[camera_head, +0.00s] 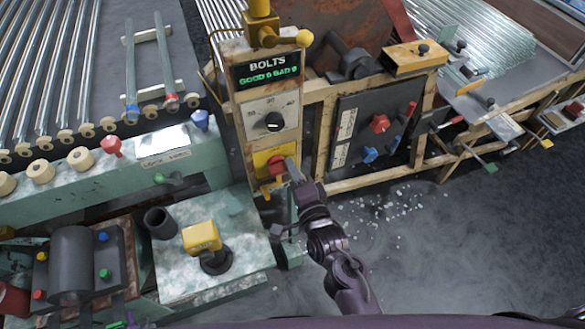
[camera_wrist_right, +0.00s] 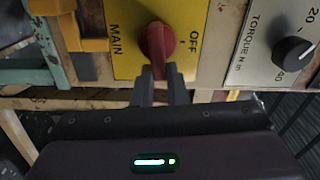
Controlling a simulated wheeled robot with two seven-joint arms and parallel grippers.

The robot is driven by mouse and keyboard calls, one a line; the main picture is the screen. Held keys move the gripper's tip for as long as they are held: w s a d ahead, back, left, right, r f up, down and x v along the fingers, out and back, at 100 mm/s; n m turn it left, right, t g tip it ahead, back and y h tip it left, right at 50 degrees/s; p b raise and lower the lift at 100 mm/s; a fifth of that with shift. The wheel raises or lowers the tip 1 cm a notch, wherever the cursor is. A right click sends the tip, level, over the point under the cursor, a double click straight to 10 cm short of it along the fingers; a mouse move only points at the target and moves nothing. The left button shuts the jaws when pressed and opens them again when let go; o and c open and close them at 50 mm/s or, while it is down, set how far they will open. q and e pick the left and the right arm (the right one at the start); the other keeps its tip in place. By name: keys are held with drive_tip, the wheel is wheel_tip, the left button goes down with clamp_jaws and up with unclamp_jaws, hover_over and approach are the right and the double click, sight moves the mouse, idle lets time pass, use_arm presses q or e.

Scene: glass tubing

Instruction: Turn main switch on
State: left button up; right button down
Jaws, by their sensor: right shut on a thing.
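The main switch is a red knob (camera_head: 276,165) on a yellow plate (camera_head: 262,160), low on the upright control panel. In the right wrist view the red knob (camera_wrist_right: 157,42) sits between the words MAIN and OFF on the yellow plate (camera_wrist_right: 125,35). My right gripper (camera_head: 290,172) reaches the knob from the lower right. In the wrist view its two dark fingers (camera_wrist_right: 160,72) are shut on the near end of the knob. The knob's ridge runs in line with the fingers there. My left gripper does not show.
A torque dial (camera_head: 273,121) and a BOLTS display (camera_head: 266,69) sit above the switch. A yellow handle (camera_head: 269,196) is just below it. A dark box with red and blue knobs (camera_head: 379,123) stands to the right. White fragments (camera_head: 385,212) lie on the grey floor.

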drive_tip(key=c, duration=1.4)
unclamp_jaws()
drive_tip(key=shift+c, duration=0.2)
drive_tip(key=v, duration=0.7)
drive_tip(key=shift+s+d+b, duration=0.15)
drive_tip(key=shift+s+b, duration=0.2)
